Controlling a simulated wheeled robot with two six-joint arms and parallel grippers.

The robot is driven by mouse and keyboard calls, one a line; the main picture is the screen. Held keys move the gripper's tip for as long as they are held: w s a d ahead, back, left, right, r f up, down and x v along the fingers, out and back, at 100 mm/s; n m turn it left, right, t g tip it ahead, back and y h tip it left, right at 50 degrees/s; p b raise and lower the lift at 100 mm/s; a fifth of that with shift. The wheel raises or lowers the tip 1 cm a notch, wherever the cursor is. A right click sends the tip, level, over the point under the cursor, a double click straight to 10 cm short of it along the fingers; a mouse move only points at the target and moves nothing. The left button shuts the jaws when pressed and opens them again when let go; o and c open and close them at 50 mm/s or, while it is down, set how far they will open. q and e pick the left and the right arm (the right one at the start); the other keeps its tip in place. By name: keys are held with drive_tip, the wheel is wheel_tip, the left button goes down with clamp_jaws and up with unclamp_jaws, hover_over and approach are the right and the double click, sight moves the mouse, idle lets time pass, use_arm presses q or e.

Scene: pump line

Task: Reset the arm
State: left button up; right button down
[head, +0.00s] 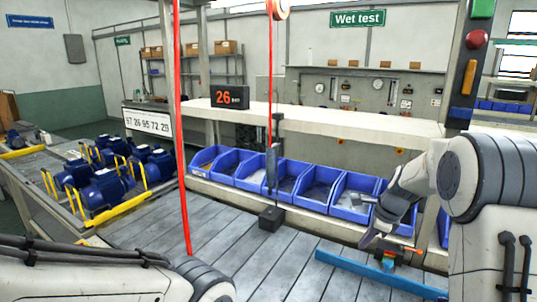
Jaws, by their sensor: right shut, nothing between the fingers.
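My right arm comes in from the right edge, bent downward. Its gripper (369,239) is shut and empty, in front of the row of blue bins and just above the left side of a small orange and teal object. I cannot tell whether it touches anything there. My left arm crosses the bottom left corner, and its gripper is outside the picture.
Open blue bins (308,204) line the far side of the slatted table (270,262). A blue bar (360,272) lies at its front right. A dark tool (272,165) hangs on a red cord above a black block (271,219). Several blue pumps (107,188) stand at left.

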drive_tip(key=s+a+r+n+g, duration=0.1)
drive_tip(key=s+a+r+n, duration=0.1)
drive_tip(key=s+a+n, duration=0.7)
drive_tip(key=s+a+r+n+g, duration=0.1)
drive_tip(key=s+a+n, duration=0.65)
drive_tip(key=a, duration=0.45)
drive_tip(key=s+a+f+n+g, duration=0.1)
drive_tip(key=s+a+n, duration=0.1)
drive_tip(key=s+n, duration=1.1)
drive_tip(key=s, duration=0.6)
drive_tip(key=shift+s+f+n+g+h, duration=0.15)
drive_tip(key=shift+n+g+h, duration=0.15)
drive_tip(key=shift+n+h, duration=0.1)
